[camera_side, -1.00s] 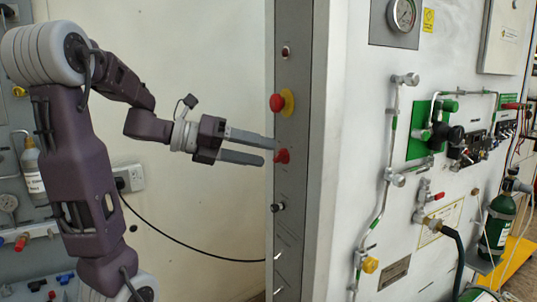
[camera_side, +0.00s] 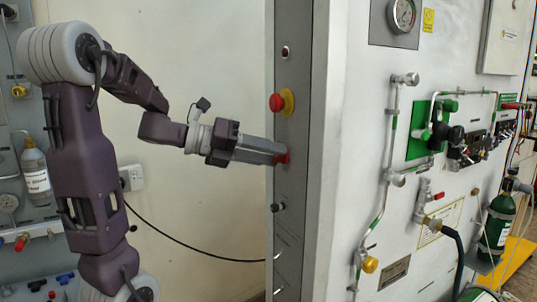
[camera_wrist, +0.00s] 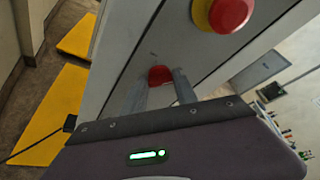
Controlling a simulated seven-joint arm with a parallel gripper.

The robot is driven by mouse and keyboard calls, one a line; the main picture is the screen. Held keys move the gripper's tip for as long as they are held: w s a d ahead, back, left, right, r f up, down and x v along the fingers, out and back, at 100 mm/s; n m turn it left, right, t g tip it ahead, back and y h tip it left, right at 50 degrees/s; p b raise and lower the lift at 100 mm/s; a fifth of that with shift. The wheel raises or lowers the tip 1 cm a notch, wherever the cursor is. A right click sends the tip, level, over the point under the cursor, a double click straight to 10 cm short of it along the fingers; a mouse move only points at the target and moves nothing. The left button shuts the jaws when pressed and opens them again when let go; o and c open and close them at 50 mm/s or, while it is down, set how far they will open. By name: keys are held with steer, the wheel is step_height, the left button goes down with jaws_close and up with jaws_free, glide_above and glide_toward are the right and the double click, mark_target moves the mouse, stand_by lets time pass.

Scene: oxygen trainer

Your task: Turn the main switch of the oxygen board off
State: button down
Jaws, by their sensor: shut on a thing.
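The main switch, a red knob (camera_side: 283,158), sits on the narrow grey front face of the oxygen board (camera_side: 296,215), below the red mushroom button. My gripper (camera_side: 276,155) reaches it from the left and its fingers are shut on the knob. In the wrist view the red knob (camera_wrist: 159,75) shows between the two fingertips (camera_wrist: 160,82), one finger on each side. The fingers hide part of the knob, and its turn angle cannot be read.
A red emergency button on a yellow collar (camera_side: 281,102) stands out just above the knob. A small dark lamp (camera_side: 285,52) is higher up, and a small black and silver knob (camera_side: 278,207) is below. Pipes and valves (camera_side: 400,180) cover the right panel. A black cable (camera_side: 190,249) hangs behind.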

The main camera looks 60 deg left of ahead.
steer(key=shift+f+n+t+h, duration=0.25)
steer(key=shift+n+t, duration=0.7)
steer(key=shift+n, duration=1.85)
steer(key=shift+f+n+t+h, duration=0.25)
steer(key=shift+n+t, duration=0.75)
steer(key=shift+n, duration=1.8)
steer(key=shift+f+n+t+h, duration=0.25)
steer(key=shift+n+t, duration=0.7)
steer(key=shift+n, duration=1.85)
steer(key=c, duration=1)
jaws_free()
steer(key=shift+o, duration=0.2)
